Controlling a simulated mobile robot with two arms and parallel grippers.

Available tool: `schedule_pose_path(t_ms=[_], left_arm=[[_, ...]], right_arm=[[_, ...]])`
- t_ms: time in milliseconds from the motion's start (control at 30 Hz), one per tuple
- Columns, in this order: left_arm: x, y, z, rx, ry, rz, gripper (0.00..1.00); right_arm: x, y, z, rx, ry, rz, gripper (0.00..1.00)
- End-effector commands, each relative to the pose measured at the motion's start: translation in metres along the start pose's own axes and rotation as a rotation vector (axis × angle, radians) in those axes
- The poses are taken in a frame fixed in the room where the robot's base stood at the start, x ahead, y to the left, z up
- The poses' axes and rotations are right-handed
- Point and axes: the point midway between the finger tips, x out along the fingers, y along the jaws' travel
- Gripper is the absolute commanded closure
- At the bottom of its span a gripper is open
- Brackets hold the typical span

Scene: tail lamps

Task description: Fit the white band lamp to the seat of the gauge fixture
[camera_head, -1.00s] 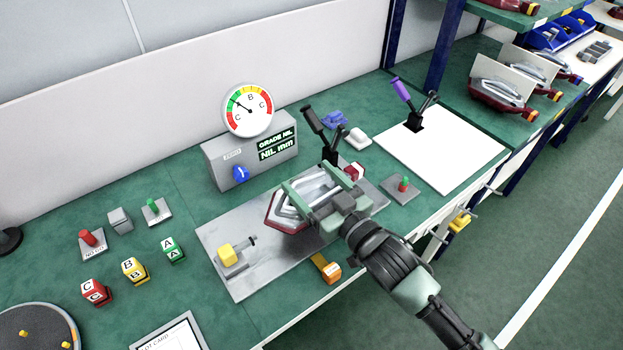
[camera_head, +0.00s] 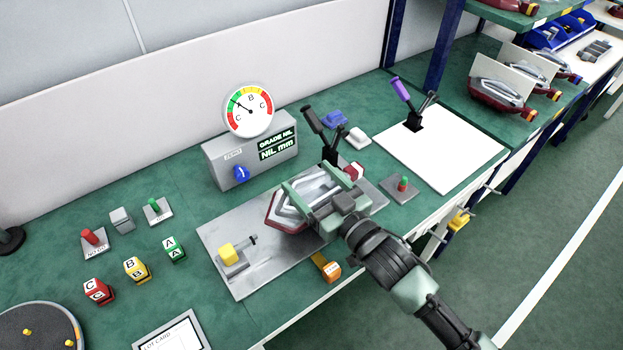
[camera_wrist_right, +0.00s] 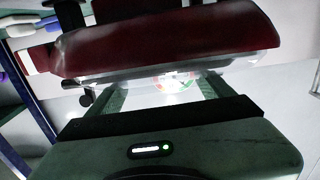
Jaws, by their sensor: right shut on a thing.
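A tail lamp, dark red with a pale clear band, is the white band lamp (camera_head: 285,214) as far as I can tell. It is over the middle of the grey plate of the gauge fixture (camera_head: 258,270). My right gripper (camera_head: 318,191) is shut on the lamp, with its fingers across the lamp body. The lamp's red side (camera_wrist_right: 165,42) fills the top of the right wrist view, between the green fingers (camera_wrist_right: 160,92). The seat under the lamp is hidden, so I cannot tell whether they touch. My left gripper is not in view.
A dial gauge box (camera_head: 220,168) stands behind the fixture, and a black-handled clamp (camera_head: 318,122) rises close behind the lamp. A yellow block (camera_head: 229,253) sits on the plate's left. A white board (camera_head: 452,150) lies at right. Lettered cubes (camera_head: 136,269) stand at left.

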Motion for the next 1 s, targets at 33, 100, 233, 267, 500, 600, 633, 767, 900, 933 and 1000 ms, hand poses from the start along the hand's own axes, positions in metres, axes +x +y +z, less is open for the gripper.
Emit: schedule_pose_path(t_ms=[33, 100, 233, 267, 500, 600, 633, 767, 900, 933, 1000], left_arm=[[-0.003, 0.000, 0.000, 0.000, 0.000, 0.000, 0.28], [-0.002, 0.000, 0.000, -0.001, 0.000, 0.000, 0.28], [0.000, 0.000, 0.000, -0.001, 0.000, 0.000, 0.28], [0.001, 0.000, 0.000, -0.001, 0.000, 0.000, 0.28], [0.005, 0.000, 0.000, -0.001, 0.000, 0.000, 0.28], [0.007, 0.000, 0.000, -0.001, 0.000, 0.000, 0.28], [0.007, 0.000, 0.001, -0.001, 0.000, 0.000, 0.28], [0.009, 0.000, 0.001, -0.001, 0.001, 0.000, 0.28], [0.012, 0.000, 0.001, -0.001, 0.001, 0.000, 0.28], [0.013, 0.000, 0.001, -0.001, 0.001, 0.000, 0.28], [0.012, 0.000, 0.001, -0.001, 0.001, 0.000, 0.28]], right_arm=[[0.000, 0.000, -0.003, 0.001, 0.003, 0.000, 0.76], [0.000, 0.000, -0.002, 0.000, 0.003, 0.000, 0.76], [0.000, 0.000, 0.002, 0.001, 0.003, 0.000, 0.76], [0.000, 0.000, 0.003, 0.001, 0.003, 0.000, 0.76], [0.000, 0.000, 0.011, 0.001, 0.003, 0.000, 0.76], [0.000, 0.000, 0.014, 0.001, 0.004, 0.000, 0.76], [0.000, 0.000, 0.015, 0.001, 0.004, 0.000, 0.76], [0.000, 0.000, 0.020, 0.001, 0.003, 0.000, 0.76], [0.000, 0.000, 0.025, 0.001, 0.003, 0.000, 0.76], [0.000, 0.000, 0.026, 0.001, 0.003, 0.000, 0.76], [0.000, 0.000, 0.026, 0.000, 0.003, 0.000, 0.13]])
